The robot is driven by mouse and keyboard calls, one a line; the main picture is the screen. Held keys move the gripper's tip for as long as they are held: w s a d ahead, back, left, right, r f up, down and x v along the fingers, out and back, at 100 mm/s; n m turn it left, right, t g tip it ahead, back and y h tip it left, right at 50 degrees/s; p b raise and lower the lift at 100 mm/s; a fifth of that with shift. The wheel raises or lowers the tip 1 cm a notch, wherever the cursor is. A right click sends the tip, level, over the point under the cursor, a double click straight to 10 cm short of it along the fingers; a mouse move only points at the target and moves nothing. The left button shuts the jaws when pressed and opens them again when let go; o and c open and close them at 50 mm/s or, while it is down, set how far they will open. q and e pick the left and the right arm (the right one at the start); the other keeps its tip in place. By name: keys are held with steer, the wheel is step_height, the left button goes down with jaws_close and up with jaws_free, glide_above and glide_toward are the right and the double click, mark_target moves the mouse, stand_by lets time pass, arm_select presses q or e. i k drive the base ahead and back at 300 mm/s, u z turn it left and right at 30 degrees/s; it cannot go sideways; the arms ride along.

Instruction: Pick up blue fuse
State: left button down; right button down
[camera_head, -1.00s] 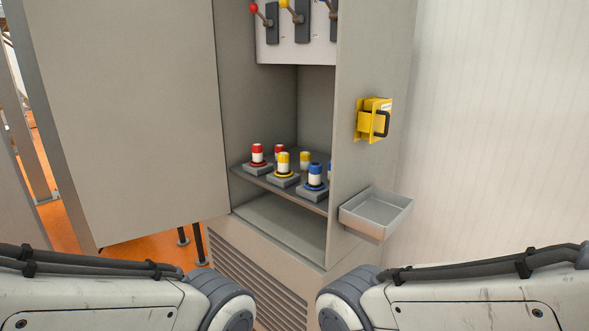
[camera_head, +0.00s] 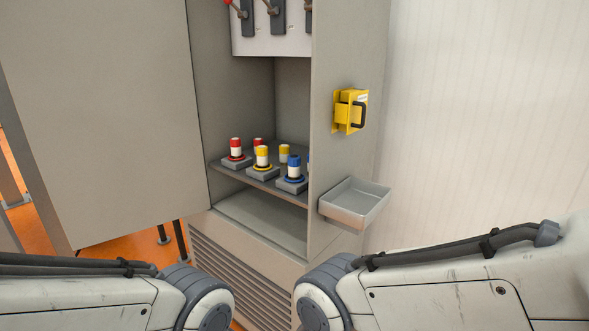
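The blue fuse (camera_head: 294,167), with a blue top, a white middle and a blue ring below, stands upright in a grey square base at the right front of the cabinet shelf (camera_head: 232,175). A second blue piece behind it is mostly hidden by the cabinet's right wall. A yellow fuse (camera_head: 262,157) and a red fuse (camera_head: 236,149) stand in bases to its left, with another yellow (camera_head: 285,152) and red one (camera_head: 258,144) behind. Both my arms show at the bottom of the view, well short of the shelf. Neither gripper is in view.
The open cabinet door (camera_head: 105,110) fills the left. A yellow holder (camera_head: 350,111) with a black handle and a grey tray (camera_head: 355,204) are mounted on the cabinet's right outer side. Levers (camera_head: 272,12) hang above the shelf. The lower compartment (camera_head: 262,219) looks empty.

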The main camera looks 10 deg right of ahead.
mark_target(293, 161)
steer(key=z, duration=0.05)
steer(key=k, duration=0.45)
steer(key=u, duration=1)
steer(key=i, duration=1.4)
steer(key=z, duration=0.1)
